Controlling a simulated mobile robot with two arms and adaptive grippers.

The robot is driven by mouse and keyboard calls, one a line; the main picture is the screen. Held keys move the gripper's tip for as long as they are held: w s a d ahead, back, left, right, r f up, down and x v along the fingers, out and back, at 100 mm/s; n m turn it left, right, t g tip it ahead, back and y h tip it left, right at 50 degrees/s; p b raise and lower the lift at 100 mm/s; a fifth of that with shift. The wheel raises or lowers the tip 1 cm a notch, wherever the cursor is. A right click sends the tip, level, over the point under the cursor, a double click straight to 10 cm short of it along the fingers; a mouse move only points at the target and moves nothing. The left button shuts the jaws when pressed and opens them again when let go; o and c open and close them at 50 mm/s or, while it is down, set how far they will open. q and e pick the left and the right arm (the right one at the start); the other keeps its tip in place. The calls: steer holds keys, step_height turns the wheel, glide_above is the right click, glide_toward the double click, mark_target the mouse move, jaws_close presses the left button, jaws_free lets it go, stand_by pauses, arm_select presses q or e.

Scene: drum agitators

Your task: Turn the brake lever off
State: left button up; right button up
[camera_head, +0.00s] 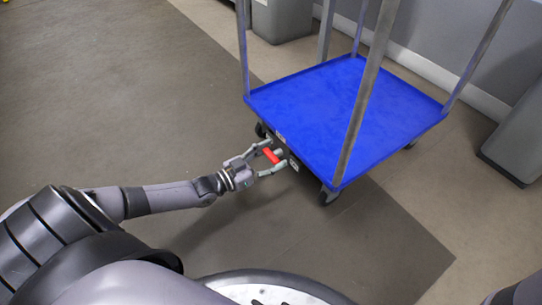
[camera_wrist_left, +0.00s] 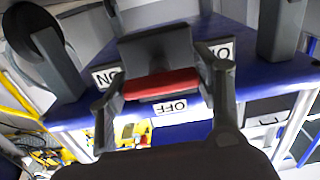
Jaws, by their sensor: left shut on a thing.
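The blue cart (camera_head: 385,115) stands on the floor at the upper right in the head view. Its red brake lever (camera_head: 271,156) is on the near left edge, below the blue deck. My left gripper (camera_head: 275,158) reaches it from the left and is shut on the lever. In the left wrist view the red lever (camera_wrist_left: 162,84) lies across between the fingers. An OFF label (camera_wrist_left: 170,107) is beside the lever, and an ON label (camera_wrist_left: 106,77) shows to its left. Both look upside down there. My right gripper is not in view.
Tall grey posts (camera_head: 364,95) rise from the cart's corners. Dark caster wheels (camera_head: 328,196) are under it. A grey bin (camera_head: 282,18) stands behind and another grey box (camera_head: 515,140) is at the right by the wall. The floor to the left is clear.

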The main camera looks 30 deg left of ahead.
arm_select(q)
steer(key=m+p, duration=0.3)
steer(key=shift+r+p, duration=0.2)
steer(key=shift+p, duration=0.15)
steer(key=shift+m+p, duration=0.7)
steer(key=shift+m, duration=0.3)
steer(key=m+p, duration=0.1)
steer(key=m, duration=0.1)
steer(key=shift+f+m, duration=0.15)
steer(key=shift+m, duration=0.25)
steer(key=m+p, duration=0.2)
steer(key=m, duration=0.2)
steer(key=shift+m, duration=0.3)
steer(key=m, duration=0.5)
steer(key=shift+f+m, duration=0.1)
steer(key=shift+m, duration=0.2)
steer(key=shift+d, duration=0.1)
steer(key=o, duration=1.2)
